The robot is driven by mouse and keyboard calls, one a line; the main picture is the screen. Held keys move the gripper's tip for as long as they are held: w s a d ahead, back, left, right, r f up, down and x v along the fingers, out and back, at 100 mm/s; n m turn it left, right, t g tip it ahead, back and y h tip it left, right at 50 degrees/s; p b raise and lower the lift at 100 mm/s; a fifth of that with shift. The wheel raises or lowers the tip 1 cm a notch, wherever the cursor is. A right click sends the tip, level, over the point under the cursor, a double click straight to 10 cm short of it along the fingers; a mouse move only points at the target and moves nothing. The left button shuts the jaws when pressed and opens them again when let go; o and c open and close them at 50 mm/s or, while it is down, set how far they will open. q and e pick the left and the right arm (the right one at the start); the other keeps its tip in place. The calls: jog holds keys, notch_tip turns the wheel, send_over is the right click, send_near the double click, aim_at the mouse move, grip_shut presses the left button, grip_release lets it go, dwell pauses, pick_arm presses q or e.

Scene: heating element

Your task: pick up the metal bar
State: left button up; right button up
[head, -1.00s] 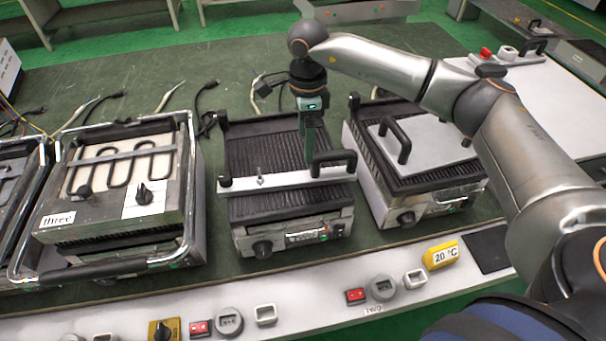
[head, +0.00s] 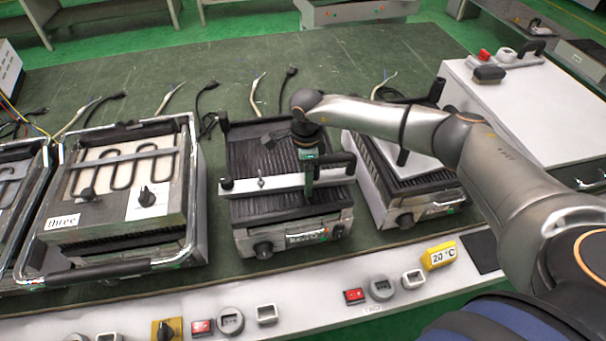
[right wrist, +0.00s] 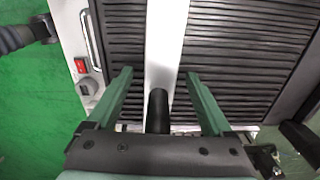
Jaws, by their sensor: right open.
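The metal bar (head: 262,185) is a flat silver strip with a black handle at its right end. It lies across the ribbed plate of the middle grill (head: 292,241) and also shows in the right wrist view (right wrist: 166,45). My right gripper (head: 308,192) is low over the bar's right part, partly hiding it and the handle. In the right wrist view, the green fingers of this gripper (right wrist: 157,76) are open, one on each side of the bar and its black handle (right wrist: 158,112), with gaps visible. My left gripper is not in view.
A grill marked "three" (head: 115,240) stands left of the middle grill. Another grill (head: 406,210) with a silver plate stands close on the right, under my right arm. Loose cables lie behind them. A white strip with switches (head: 190,335) runs along the front.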

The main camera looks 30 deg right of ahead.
grip_shut()
dwell(0.7)
